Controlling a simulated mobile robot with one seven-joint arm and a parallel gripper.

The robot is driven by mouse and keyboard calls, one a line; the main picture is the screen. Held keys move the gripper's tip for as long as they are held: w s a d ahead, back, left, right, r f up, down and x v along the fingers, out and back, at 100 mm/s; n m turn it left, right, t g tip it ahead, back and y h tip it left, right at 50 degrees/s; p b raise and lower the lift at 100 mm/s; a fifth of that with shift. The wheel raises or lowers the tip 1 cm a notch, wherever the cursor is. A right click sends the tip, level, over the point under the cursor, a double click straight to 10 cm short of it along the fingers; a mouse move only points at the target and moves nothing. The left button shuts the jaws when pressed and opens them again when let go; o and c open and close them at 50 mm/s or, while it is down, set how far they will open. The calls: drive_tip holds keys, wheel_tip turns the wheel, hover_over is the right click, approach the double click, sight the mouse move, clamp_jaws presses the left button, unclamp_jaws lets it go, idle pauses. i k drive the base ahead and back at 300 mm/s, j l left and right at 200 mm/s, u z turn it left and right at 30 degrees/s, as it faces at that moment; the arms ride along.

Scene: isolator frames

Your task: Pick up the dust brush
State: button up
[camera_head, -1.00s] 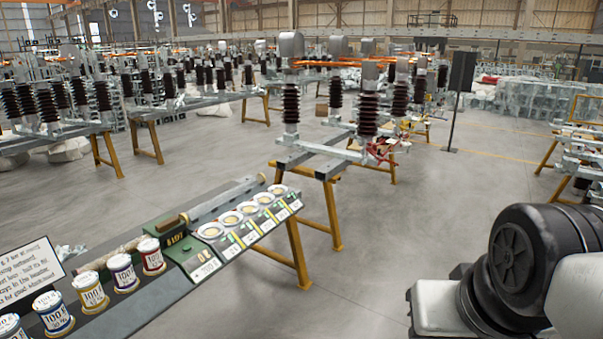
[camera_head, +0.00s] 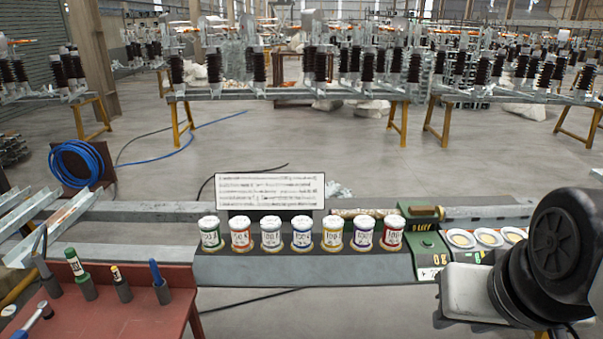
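I cannot make out the dust brush for certain. A small brown block (camera_head: 423,211) sits at the back of the green scale (camera_head: 428,257), right of the middle; it could be a wooden brush back, but it is too small to tell. A thin dark handle (camera_head: 40,240) stands tilted in a holder on the red table (camera_head: 140,312) at the lower left; its kind is unclear. My gripper is not in view. Only a black and white part of my arm shows at the lower right, hiding part of the bench there.
A row of several labelled jars (camera_head: 301,232) stands on the grey bench (camera_head: 290,268) before a white text sign (camera_head: 270,191). Several shallow dishes (camera_head: 488,238) sit right of the scale. A blue hose coil (camera_head: 77,164) lies left. Open floor lies behind the bench.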

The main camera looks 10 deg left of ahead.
sight(153, 266)
drive_tip(key=i+u, duration=0.15)
drive_tip(key=u, duration=0.3)
drive_tip(key=i+u, duration=0.15)
drive_tip(key=u, duration=0.25)
drive_tip(key=i+u, duration=0.15)
drive_tip(key=u, duration=0.3)
drive_tip(key=i+l+u, duration=0.1)
drive_tip(key=u, duration=0.3)
drive_tip(key=i+u, duration=0.15)
drive_tip(key=u, duration=0.25)
drive_tip(key=i+l+u, duration=0.1)
drive_tip(key=u, duration=0.3)
drive_tip(key=i+l+u, duration=0.15)
drive_tip(key=u, duration=0.2)
drive_tip(key=i+l+u, duration=0.15)
drive_tip(key=u, duration=0.25)
